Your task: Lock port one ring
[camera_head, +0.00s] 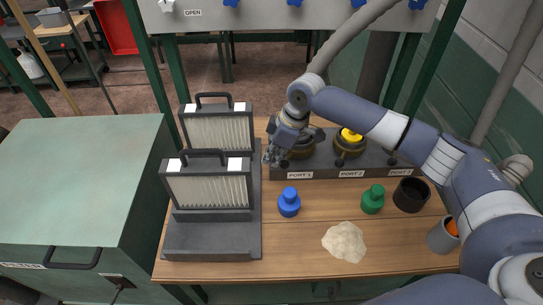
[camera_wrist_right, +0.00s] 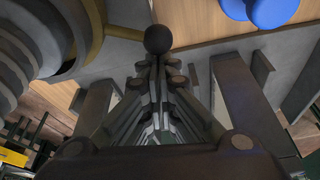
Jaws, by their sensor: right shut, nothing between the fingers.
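The port one ring (camera_head: 303,146) is a dark round fitting behind the PORT 1 label (camera_head: 300,175), partly hidden by my right gripper and wrist. In the right wrist view a dark ribbed fitting with a brass-coloured collar (camera_wrist_right: 92,38) fills the upper left. A bar from the collar runs to a black ball knob (camera_wrist_right: 158,39). My right gripper (camera_head: 272,155) is at the left side of port one, pointing down. In the wrist view its fingers (camera_wrist_right: 158,75) are shut and empty, with the tips at the knob; I cannot tell whether they touch. My left gripper is not in view.
Port two (camera_head: 350,143) has a yellow top. Two framed filters (camera_head: 208,187) stand close left of my gripper.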

